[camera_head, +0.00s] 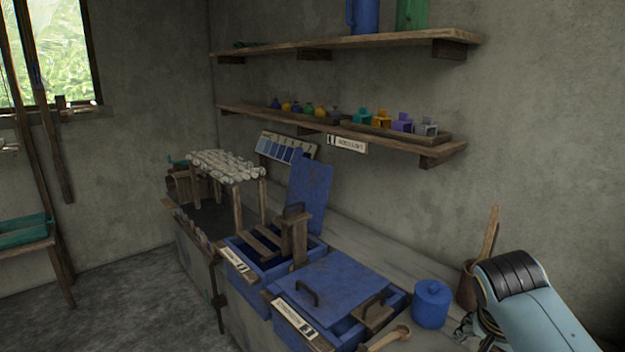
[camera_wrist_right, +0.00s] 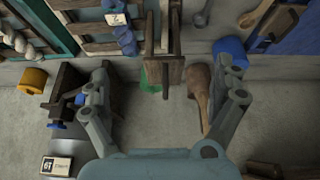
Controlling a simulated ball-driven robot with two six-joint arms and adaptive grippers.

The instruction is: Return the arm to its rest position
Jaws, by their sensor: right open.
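My right arm (camera_head: 535,300) comes in from the lower right in the head view, beside the blue lidded jar. Its gripper is only partly seen there, at the bottom edge. In the right wrist view my right gripper (camera_wrist_right: 167,88) has its two fingers spread wide, with nothing held between them. My left gripper is not in view.
A blue lidded jar (camera_head: 431,304) and a brown pot (camera_head: 468,286) stand near my right arm. Blue vats (camera_head: 340,282) and a wooden rack (camera_head: 228,168) line the counter. Wall shelves (camera_head: 345,127) hold small coloured items. Floor at left (camera_head: 125,300) is clear.

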